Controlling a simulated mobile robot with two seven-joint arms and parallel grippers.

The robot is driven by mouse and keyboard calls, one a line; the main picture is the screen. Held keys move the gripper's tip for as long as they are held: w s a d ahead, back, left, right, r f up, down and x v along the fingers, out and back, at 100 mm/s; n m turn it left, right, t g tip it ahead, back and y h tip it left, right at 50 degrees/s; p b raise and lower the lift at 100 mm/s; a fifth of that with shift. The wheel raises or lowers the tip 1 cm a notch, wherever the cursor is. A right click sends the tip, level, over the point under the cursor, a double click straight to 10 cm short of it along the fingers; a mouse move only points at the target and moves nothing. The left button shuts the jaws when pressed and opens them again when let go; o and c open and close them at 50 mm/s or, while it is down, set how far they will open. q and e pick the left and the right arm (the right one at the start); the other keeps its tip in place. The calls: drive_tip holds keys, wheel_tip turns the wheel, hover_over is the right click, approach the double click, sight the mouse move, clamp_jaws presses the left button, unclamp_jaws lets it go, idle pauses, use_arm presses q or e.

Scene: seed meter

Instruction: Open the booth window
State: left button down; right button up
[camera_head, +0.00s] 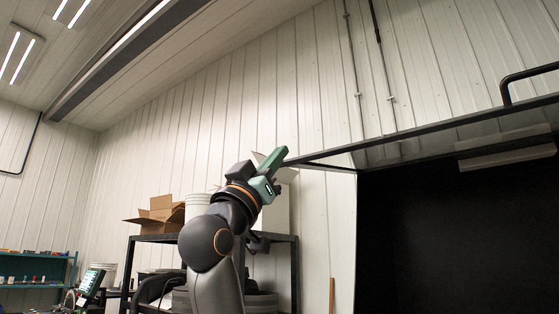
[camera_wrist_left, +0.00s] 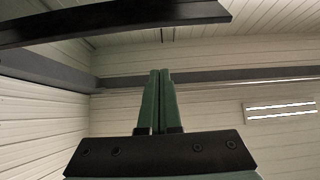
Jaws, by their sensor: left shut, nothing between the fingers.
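The booth (camera_head: 450,240) is a large dark opening or panel on the right in the head view. A long black frame bar (camera_head: 430,130) runs above it, slanting up to the right, and a black tube handle (camera_head: 528,77) stands on it at the far right. I cannot tell which part is the window. My left gripper (camera_head: 284,150) is raised, its green fingers beside the left end of the bar; contact is unclear. In the left wrist view its fingers (camera_wrist_left: 158,74) are together and empty, with a dark bar (camera_wrist_left: 120,20) beyond them. My right gripper is not in view.
A black shelf (camera_head: 296,262) with an open cardboard box (camera_head: 160,214) and white buckets (camera_head: 197,206) stands behind my left arm. A green rack (camera_head: 35,284) is at the far left. A pale lamp (camera_head: 507,156) shows below the bar.

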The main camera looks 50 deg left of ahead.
use_arm(q)
drive_tip(key=p+x, duration=0.4)
drive_tip(key=x, duration=0.5)
drive_tip(key=f, duration=0.1)
drive_tip(key=w+f, duration=0.1)
drive_tip(key=f+b, duration=0.1)
drive_tip(key=shift+w+a+f, duration=0.15)
drive_tip(key=shift+w+f, duration=0.15)
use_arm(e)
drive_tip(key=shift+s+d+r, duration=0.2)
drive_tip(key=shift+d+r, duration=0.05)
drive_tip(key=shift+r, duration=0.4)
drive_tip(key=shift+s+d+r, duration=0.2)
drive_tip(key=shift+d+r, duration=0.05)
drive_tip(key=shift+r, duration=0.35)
